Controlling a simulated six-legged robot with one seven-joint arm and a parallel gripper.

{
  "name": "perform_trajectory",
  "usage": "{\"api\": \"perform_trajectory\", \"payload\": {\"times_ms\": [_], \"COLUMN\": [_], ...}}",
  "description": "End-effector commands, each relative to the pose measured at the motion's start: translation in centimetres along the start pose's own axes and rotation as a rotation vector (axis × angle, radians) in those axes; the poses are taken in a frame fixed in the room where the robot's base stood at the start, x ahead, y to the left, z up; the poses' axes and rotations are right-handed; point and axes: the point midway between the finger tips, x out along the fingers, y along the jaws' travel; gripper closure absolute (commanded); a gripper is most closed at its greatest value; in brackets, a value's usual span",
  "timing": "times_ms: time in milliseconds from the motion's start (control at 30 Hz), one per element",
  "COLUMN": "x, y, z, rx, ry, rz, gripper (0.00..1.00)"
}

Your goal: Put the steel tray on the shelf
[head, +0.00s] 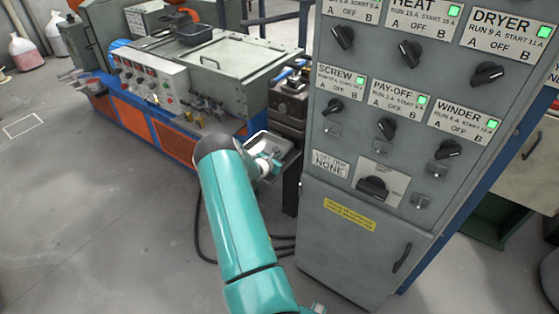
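A grey metal tray (286,154) with a pale raised rim shows just beyond the end of my teal arm, left of the control cabinet. My gripper (268,163) is at the tray's near left side, and the two overlap in the picture. The dark wrist and arm hide part of both. The fingertips are too small and covered to tell whether they grip the tray. A dark shelf-like metal unit (288,107) stands behind the tray, beside the cabinet; I cannot tell whether it is the shelf or whether the tray touches it.
The tall grey control cabinet (345,235) stands close on the right. A blue and orange machine (180,140) stands behind on the left, with a dark tray (194,36) on top. A black cable (200,235) lies by the cabinet.

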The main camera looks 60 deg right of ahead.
Motion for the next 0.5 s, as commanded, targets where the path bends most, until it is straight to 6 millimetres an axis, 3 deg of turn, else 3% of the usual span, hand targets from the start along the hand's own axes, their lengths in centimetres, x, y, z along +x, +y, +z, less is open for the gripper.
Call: {"api": "perform_trajectory", "payload": {"times_ms": [100,400,500], "x": [0.52,0.57,0.57], "y": [-0.19,-0.15,-0.19], "z": [-1.08,-1.26,-1.33], "rx": [0.001,0.001,0.001], "ry": [-0.003,-0.003,-0.002], "rz": [0.0,0.001,0.0], "gripper": [1.0,1.0,0.82]}}
